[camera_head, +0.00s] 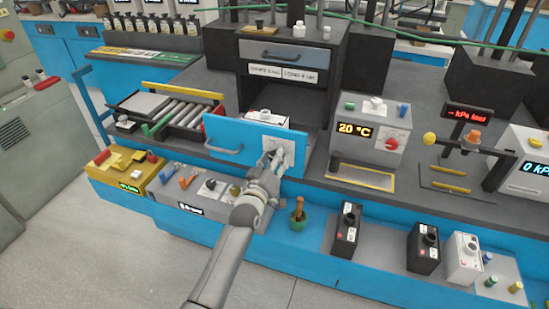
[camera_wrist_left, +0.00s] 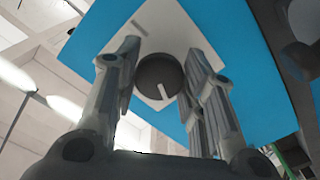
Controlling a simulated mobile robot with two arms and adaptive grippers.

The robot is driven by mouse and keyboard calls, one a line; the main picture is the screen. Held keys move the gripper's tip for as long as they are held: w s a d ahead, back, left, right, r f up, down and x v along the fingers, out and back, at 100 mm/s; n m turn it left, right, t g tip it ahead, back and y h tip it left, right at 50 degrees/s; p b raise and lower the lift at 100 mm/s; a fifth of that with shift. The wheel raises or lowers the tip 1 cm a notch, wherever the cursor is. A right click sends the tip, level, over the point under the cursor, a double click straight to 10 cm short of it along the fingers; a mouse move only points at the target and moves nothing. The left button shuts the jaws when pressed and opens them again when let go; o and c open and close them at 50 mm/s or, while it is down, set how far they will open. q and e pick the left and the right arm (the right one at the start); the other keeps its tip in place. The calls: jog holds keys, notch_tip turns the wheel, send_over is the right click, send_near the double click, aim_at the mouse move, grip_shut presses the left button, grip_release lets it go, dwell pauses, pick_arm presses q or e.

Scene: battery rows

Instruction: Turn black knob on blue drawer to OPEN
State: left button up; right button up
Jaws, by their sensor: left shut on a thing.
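The blue drawer (camera_head: 226,131) has an upright blue front panel with a bar handle on its left part and a pale plate on its right part. The black knob (camera_wrist_left: 160,76) sits on that pale plate (camera_wrist_left: 178,30) and is round with a white pointer line. In the head view the knob is hidden behind my left gripper (camera_head: 279,158). My left gripper is shut on the knob, with one finger on each side of it in the left wrist view. Any lettering near the knob is too small to read. My right gripper is not in view.
A box with a 20 °C display (camera_head: 370,133) stands right of the drawer. A roller tray (camera_head: 182,111) lies to the left. A yellow box (camera_head: 125,175) and a mortar with pestle (camera_head: 298,216) are on the lower front shelf. Black battery-like boxes (camera_head: 345,230) stand further right.

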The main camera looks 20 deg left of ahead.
pick_arm(q)
jog(key=n, duration=0.4)
jog(key=shift+n, duration=0.4)
dwell(0.4)
jog(key=o, duration=1)
jog(key=s, duration=1.2)
jog(key=shift+a, duration=0.15)
jog(key=shift+s, duration=0.1)
